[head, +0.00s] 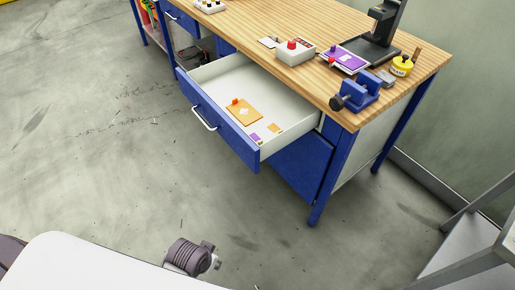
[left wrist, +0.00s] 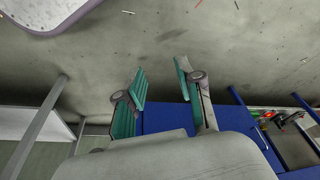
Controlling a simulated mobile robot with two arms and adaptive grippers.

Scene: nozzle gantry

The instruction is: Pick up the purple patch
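A small purple patch (head: 255,138) lies on the floor of the open drawer, near its front right corner in the head view. A small orange patch (head: 275,128) lies to its right, and a larger orange piece (head: 243,111) with a pale mark lies behind it. My left gripper (left wrist: 160,78) shows in the left wrist view with its two teal-padded fingers apart and nothing between them. It is away from the patch, which does not show in that view. My right gripper is in neither view.
The drawer (head: 216,117) sticks out from a blue workbench with a wooden top (head: 262,22). On the top are a red-button box (head: 295,51), a purple-faced flat item (head: 344,58), a blue vise (head: 356,94) and a yellow round container (head: 401,66). The concrete floor in front is clear.

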